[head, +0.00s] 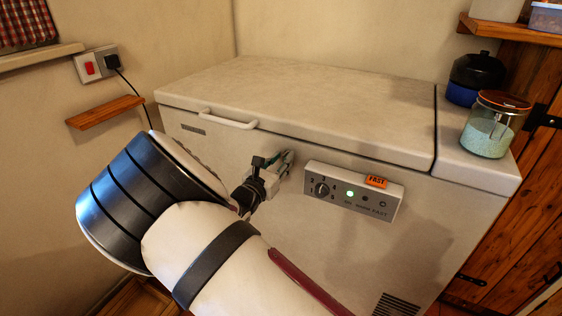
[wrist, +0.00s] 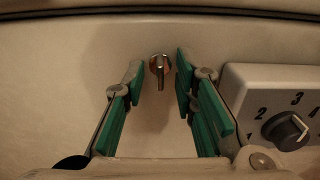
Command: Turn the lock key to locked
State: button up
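The lock key (wrist: 159,72) is a small brass-coloured key in the front of the white chest freezer (head: 300,95). In the wrist view its bow points downward below a round lock. My gripper (wrist: 158,73) is open, with its green-padded fingers on either side of the key and a gap showing on both sides. In the head view my gripper (head: 284,160) is close to the freezer front, left of the control panel, and the key is hidden behind it.
The lid handle (head: 228,119) is above and left of my gripper. A glass jar (head: 490,125) and a dark blue pot (head: 474,78) stand on the freezer's right end.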

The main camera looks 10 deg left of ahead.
grip_shut()
jog(key=shift+m, duration=0.3)
jog(key=m+b, duration=0.4)
jog(key=m, duration=0.1)
jog(key=m+b, duration=0.5)
jog(key=m, duration=0.1)
jog(key=m+b, duration=0.4)
jog(key=m, duration=0.2)
jog(key=shift+s+d+f+b, duration=0.1)
jog(key=shift+f+b, duration=0.2)
jog(key=shift+b, duration=0.1)
jog(key=shift+m, duration=0.3)
grip_release()
jog(key=shift+r, duration=0.1)
